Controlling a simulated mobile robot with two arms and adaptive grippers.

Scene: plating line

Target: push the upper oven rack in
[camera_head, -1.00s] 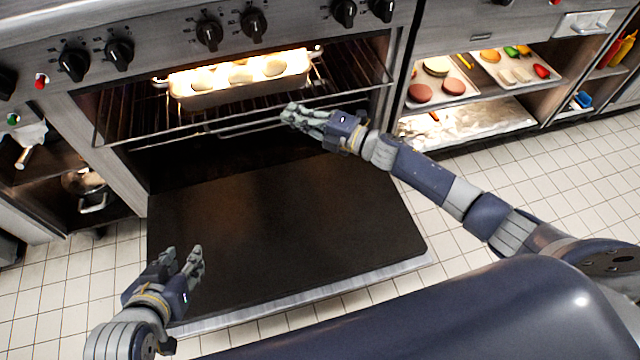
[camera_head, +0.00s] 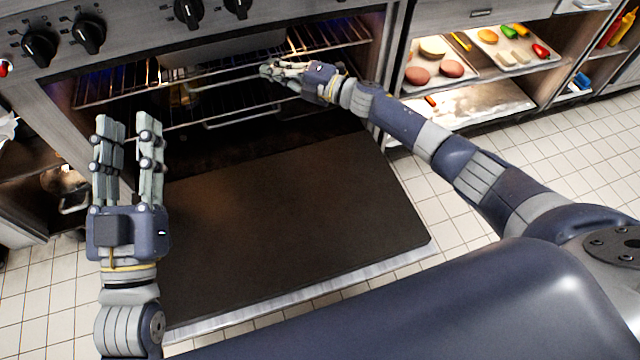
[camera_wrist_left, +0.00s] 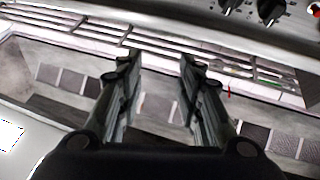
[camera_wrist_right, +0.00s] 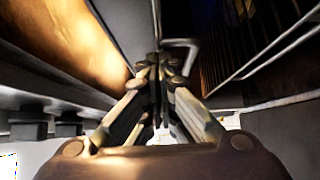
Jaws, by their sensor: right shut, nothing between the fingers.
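The upper oven rack (camera_head: 110,92) is a wire rack inside the open oven, below the control knobs. A pale baking dish (camera_head: 215,48) sits on it, mostly hidden by the oven front and in shadow. My right gripper (camera_head: 266,70) is shut and empty at the rack's front; I cannot tell if it touches. In the right wrist view wire rack bars (camera_wrist_right: 275,50) run along the right, beside the closed fingers (camera_wrist_right: 158,75). My left gripper (camera_head: 128,125) is open and empty, raised in front of the oven's left side. Its parted fingers (camera_wrist_left: 158,75) show in the left wrist view.
The oven door (camera_head: 290,215) lies folded down in front of the oven. Lower wire bars (camera_head: 245,118) show beneath the upper rack. Shelves at the right hold food trays (camera_head: 515,62). A pot (camera_head: 65,180) stands on the left shelf. Tiled floor is clear at right.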

